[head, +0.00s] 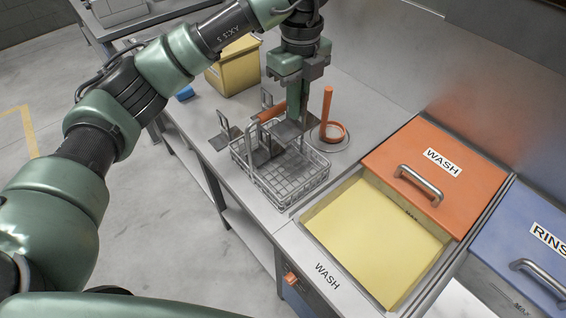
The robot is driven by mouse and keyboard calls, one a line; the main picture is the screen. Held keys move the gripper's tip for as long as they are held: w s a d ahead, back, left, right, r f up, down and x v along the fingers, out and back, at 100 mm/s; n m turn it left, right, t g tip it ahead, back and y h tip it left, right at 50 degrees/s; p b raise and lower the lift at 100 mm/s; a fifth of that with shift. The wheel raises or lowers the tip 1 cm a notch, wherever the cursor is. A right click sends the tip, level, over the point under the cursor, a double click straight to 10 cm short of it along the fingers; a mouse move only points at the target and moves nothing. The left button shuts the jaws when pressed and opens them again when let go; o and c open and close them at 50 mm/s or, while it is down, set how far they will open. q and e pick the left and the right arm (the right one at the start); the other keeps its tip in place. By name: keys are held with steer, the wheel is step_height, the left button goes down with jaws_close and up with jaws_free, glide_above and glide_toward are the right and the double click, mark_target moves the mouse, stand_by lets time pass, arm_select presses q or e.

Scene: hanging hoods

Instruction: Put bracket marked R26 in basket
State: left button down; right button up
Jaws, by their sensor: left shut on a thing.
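The wire basket (283,182) stands on the steel counter, with grey metal brackets (224,133) at its far left rim. No marking such as R26 can be read on any of them. My left gripper (297,112) comes down from above over the basket's far side. It is shut on a grey metal piece (287,131), which looks like a bracket, at or just above the basket's rim. The fingers hide part of it, and I cannot tell whether it touches the basket. An orange bar (271,111) lies beside the fingers. My right gripper is out of view.
An orange ring with an upright post (328,117) stands right of the gripper. A yellow bin (236,69) is behind. The wash tank with yellow liquid (372,238) is partly open under its orange lid (434,181). A blue rinse lid (520,240) is at right.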

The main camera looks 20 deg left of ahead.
arm_select(q)
step_height(320, 180, down, 19)
steer(key=shift+f+p, duration=0.15)
steer(key=shift+p, duration=1.05)
steer(key=shift+f, duration=0.1)
steer(key=shift+f, duration=0.1)
steer(key=c, duration=2)
jaws_free()
steer(key=shift+f, duration=0.1)
steer(key=o, duration=0.4)
